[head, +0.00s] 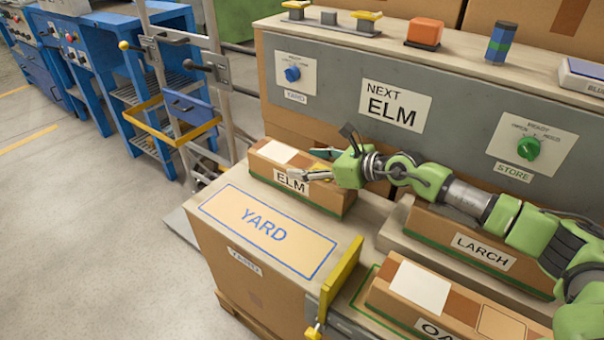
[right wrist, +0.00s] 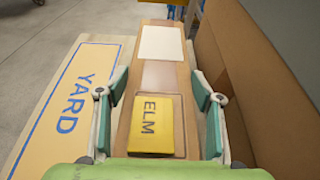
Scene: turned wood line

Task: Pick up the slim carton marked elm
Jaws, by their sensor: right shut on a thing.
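The slim carton marked elm (head: 328,203) is at the left end of the bench top, behind the yard panel; it also shows in the right wrist view (right wrist: 160,75). It is brown, with a white patch on top, a yellow ELM label on top and a white ELM label on its side. My right gripper (head: 304,165) is above it and shut on it, with one finger along each long side. Whether the carton's underside touches the bench is hard to tell. My left gripper is not in view.
The marked YARD panel (head: 263,231) is empty. A yellow stop (head: 341,278) stands to its right. Cartons marked LARCH (head: 520,272) and OAK (head: 390,309) lie to the right. A grey panel with a NEXT ELM sign (head: 394,106) rises behind.

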